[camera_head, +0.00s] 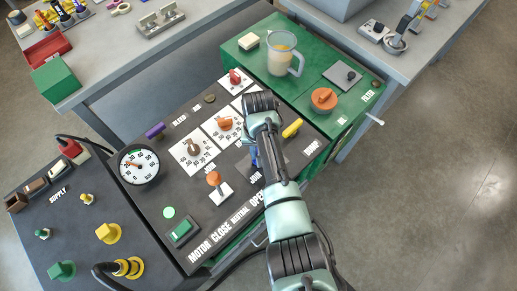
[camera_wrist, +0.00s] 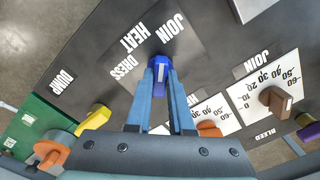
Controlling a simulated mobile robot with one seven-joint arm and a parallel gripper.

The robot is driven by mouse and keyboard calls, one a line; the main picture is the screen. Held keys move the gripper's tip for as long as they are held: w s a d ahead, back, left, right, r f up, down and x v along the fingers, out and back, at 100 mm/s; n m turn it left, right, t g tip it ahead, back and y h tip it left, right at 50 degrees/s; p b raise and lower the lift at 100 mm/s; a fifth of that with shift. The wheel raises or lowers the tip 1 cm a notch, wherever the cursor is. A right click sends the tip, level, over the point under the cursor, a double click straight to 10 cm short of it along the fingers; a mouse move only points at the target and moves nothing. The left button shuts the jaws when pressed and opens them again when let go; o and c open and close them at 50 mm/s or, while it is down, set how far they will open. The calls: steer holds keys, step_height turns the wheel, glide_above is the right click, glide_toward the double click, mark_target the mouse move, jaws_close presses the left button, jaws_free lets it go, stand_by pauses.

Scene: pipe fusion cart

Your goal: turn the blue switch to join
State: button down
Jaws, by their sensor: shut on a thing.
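The blue switch (camera_wrist: 158,61) sits on a dark plate on the black panel, with the words JOIN, HEAT and DRESS printed around it. My gripper (camera_wrist: 160,72) comes down over the switch with one finger on each side and is shut on it. A pale mark shows on the switch, but I cannot tell for certain which word it faces. In the head view only a sliver of the blue switch (camera_head: 254,156) shows beside my arm, which hides the rest.
Close by on the panel are a yellow lever (camera_head: 292,128), an orange knob (camera_head: 225,124), a brown knob (camera_head: 194,149) and an orange-topped lever (camera_head: 214,179). A pressure gauge (camera_head: 138,166) stands at the left. A jug (camera_head: 282,55) stands on the green top behind.

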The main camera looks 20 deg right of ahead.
steer(key=shift+w+r+m, duration=0.1)
steer(key=shift+m, duration=0.4)
steer(key=c, duration=0.8)
jaws_free()
step_height(320, 180, up, 13)
stand_by(0.5)
